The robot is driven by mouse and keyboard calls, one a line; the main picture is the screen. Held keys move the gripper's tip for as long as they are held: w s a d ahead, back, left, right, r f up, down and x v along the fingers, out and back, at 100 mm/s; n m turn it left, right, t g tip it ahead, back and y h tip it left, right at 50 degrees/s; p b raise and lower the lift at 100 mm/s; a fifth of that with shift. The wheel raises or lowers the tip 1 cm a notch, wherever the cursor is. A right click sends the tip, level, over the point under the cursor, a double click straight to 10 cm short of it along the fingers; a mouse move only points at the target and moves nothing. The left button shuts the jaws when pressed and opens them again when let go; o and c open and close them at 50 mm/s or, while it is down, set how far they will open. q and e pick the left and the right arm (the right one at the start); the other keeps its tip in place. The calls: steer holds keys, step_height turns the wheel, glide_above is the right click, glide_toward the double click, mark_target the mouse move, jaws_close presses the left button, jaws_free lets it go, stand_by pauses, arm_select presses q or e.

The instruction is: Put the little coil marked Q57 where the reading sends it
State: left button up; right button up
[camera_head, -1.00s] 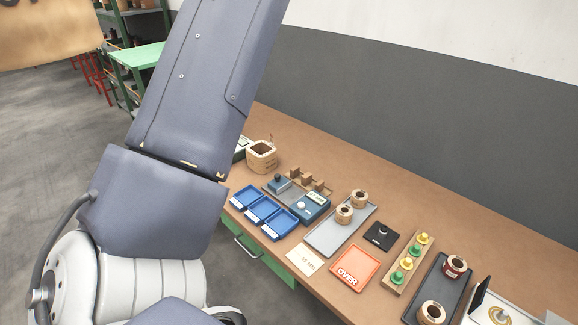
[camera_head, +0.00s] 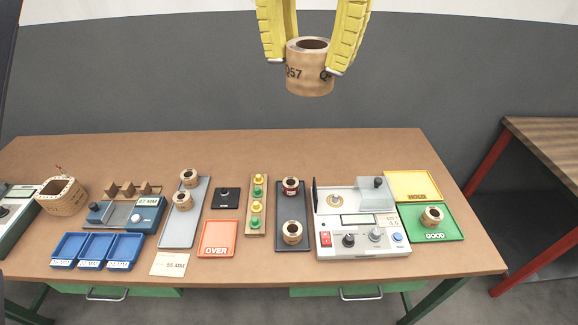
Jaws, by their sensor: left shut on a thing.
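My left gripper (camera_head: 313,38), with yellow fingers, is shut around a little tan paper-wrapped coil (camera_head: 309,80) marked Q57. It holds the coil upright, high in front of the grey wall, clear of the table. The tester (camera_head: 361,224) stands at the table's right part with its lid raised; its small display is too small to read. The green GOOD tray (camera_head: 452,226) right of it holds one coil (camera_head: 432,216). The yellow HOLD tray (camera_head: 412,184) behind is empty. The orange OVER tray (camera_head: 218,236) left of centre is empty. My right gripper is out of view.
A dark tray (camera_head: 293,215) and a grey tray (camera_head: 186,231) each hold two coils. Between them are a peg rack (camera_head: 257,220) and a black pad (camera_head: 226,198). A blue gauge (camera_head: 128,213), three blue bins (camera_head: 97,249) and a card (camera_head: 169,263) are left. The back strip is mostly bare.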

arm_select(q)
steer(key=w+a+f+n, duration=0.1)
steer(key=w+f+n, duration=0.1)
steer(key=w+f, duration=0.7)
steer(key=w+f+n, duration=0.2)
steer(key=w+f, duration=0.4)
steer(key=f, duration=0.8)
steer(key=w+a+f+n, duration=0.1)
steer(key=w+f, duration=0.6)
steer(key=f, duration=0.4)
step_height(320, 180, down, 16)
steer(key=shift+w+d+r, duration=0.1)
steer(key=shift+w+r, duration=0.05)
steer(key=shift+f, duration=2.45)
steer(key=shift+f, duration=0.2)
steer(key=o, duration=1.3)
step_height(320, 180, up, 12)
steer(key=shift+r, duration=0.2)
